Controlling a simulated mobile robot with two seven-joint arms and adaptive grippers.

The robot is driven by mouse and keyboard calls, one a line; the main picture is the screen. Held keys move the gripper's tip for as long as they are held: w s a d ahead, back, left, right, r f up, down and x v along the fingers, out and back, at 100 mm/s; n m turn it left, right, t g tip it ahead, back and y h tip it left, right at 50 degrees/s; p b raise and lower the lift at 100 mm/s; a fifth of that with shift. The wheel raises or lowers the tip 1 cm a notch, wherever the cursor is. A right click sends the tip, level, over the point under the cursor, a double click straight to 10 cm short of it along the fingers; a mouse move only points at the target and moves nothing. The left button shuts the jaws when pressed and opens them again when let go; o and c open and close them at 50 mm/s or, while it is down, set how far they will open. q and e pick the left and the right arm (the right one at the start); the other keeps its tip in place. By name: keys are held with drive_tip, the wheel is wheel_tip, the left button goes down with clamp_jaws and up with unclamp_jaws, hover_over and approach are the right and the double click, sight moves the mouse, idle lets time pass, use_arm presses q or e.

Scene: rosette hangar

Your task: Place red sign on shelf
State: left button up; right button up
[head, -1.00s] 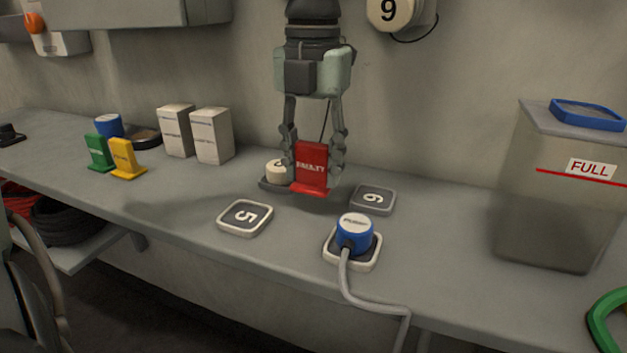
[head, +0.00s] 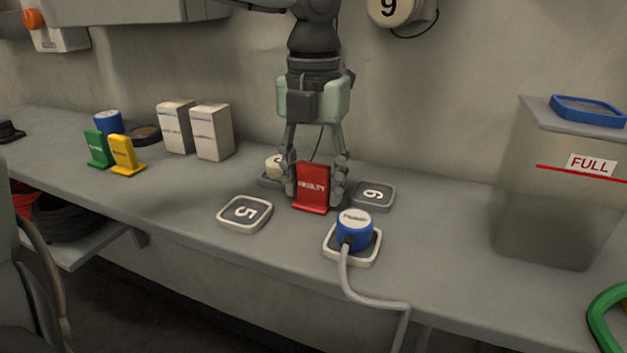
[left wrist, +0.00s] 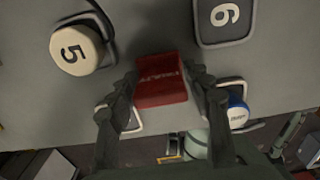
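The red sign (head: 312,186), lettered "FAULTY", is upright between the fingers of my left gripper (head: 319,190). The fingers are closed against its two sides. In the left wrist view the red sign (left wrist: 160,82) shows between the two dark fingers. My right gripper is not in view.
A blue plug (head: 354,230) with a grey cable sits on a pad in front. A cream plug (head: 273,165) is behind the sign. Green (head: 98,148) and yellow (head: 123,155) signs and white boxes (head: 211,132) stand left. A clear bin (head: 560,190) stands right.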

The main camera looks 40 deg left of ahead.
sight(314, 164)
use_arm(q)
drive_tip(key=shift+o, duration=0.8)
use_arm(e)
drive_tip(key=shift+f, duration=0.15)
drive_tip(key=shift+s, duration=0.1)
use_arm(q)
drive_tip(key=shift+r, duration=0.1)
drive_tip(key=shift+w+r, duration=0.1)
drive_tip(key=shift+r, duration=0.75)
wheel_tip(314, 164, up, 10)
drive_tip(key=shift+f+p, duration=0.2)
drive_tip(key=shift+p, duration=0.15)
drive_tip(key=shift+r, duration=0.4)
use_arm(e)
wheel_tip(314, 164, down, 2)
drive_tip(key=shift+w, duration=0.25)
